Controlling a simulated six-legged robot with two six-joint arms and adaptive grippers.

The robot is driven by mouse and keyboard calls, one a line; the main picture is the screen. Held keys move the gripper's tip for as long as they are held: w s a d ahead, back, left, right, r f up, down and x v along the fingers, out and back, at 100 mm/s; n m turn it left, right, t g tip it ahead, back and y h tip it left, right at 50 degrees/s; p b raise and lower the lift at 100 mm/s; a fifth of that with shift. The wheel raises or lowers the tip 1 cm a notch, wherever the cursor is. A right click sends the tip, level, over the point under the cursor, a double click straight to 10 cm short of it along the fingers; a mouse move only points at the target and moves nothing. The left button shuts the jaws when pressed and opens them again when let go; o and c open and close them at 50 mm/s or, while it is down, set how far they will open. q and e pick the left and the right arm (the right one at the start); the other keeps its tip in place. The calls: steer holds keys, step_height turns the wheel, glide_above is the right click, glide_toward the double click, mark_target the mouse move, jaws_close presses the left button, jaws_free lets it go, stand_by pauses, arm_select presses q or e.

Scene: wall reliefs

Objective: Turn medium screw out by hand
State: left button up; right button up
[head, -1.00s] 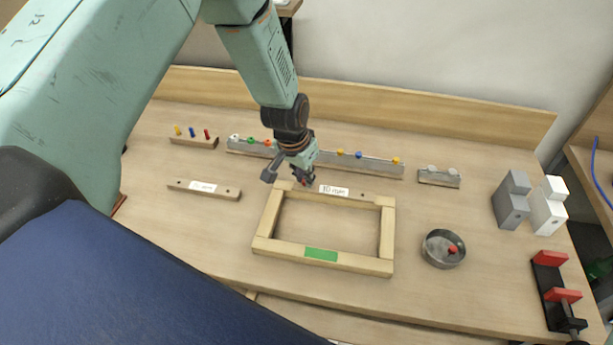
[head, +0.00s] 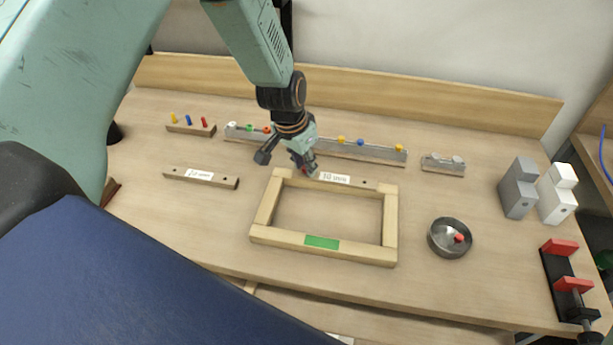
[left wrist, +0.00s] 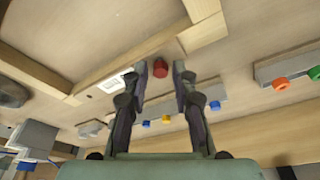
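The wooden frame (head: 321,251) lies on the bench, with a white label (head: 335,178) on its far bar and a green label on its near bar. A red screw head (left wrist: 160,67) shows in the left wrist view near a frame corner, between the tips of my open fingers and seemingly just past them. In the head view this red head (head: 305,171) is partly hidden by the gripper. My left gripper (head: 285,161) is above the far left corner of the frame; its spread fingers also show in the left wrist view (left wrist: 168,72). My right gripper is not in view.
A metal dish (head: 436,250) with a red piece stands right of the frame. A rail (head: 370,154) with coloured knobs runs behind it. A labelled wooden bar (head: 225,182) lies left. Grey and white blocks (head: 518,190) and a red-jawed clamp (head: 556,275) are at right.

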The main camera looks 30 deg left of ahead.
arm_select(q)
steer(key=shift+w+f+m+b, duration=0.15)
steer(key=shift+m+b, duration=0.25)
steer(key=shift+b, duration=0.6)
steer(key=shift+m+b, duration=0.3)
steer(key=m+b, duration=0.1)
steer(key=b, duration=0.1)
steer(key=shift+a+m+h+b, duration=0.1)
steer(key=shift+m+h+b, duration=0.2)
steer(key=shift+m+b, duration=0.1)
steer(key=shift+m, duration=0.3)
steer(key=shift+r, duration=0.2)
